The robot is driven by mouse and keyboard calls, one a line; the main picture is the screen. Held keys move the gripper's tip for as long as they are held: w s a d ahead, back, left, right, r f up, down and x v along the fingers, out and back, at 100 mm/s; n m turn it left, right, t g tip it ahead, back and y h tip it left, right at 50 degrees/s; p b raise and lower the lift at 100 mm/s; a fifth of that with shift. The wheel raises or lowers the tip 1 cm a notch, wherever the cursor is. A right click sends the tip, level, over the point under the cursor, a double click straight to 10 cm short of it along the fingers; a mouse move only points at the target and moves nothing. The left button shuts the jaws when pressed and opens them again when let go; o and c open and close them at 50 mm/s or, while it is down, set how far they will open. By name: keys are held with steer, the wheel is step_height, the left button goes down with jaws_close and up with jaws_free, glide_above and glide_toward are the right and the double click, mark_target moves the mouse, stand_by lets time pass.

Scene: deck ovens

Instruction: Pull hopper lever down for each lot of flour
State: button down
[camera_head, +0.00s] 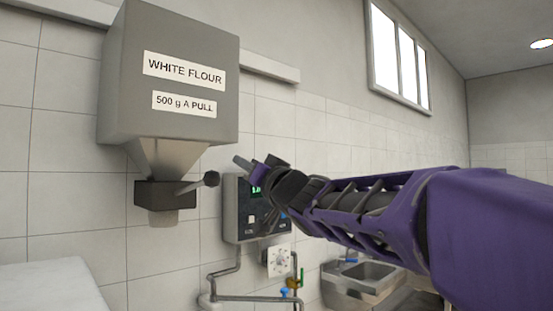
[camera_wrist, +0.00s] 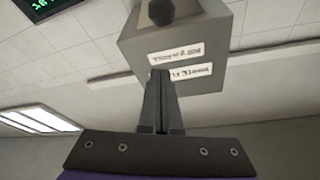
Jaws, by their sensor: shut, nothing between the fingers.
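The grey flour hopper (camera_head: 170,115) hangs on the wall, with labels reading "WHITE FLOUR" and "500 g A PULL". Below its funnel is a dark outlet block (camera_head: 165,194). The hopper lever (camera_head: 192,187) sticks out from the block, tilted slightly upward to a dark knob (camera_head: 211,179). My gripper (camera_head: 239,161) is shut and empty, to the right of the knob and a little higher in the head view, apart from it in the picture. In the wrist view the shut fingers (camera_wrist: 160,76) overlap the hopper (camera_wrist: 200,45), and the knob (camera_wrist: 161,11) shows at the top edge.
A control box (camera_head: 243,222) with a green display is on the wall behind my gripper. A metal sink (camera_head: 350,290) is low on the right. A pale surface (camera_head: 45,287) is at lower left.

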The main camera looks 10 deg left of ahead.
steer(key=w+a, duration=0.5)
steer(key=a, duration=0.2)
steer(key=shift+w+f, duration=0.3)
steer(key=shift+w, duration=0.05)
steer(key=shift+f, duration=0.1)
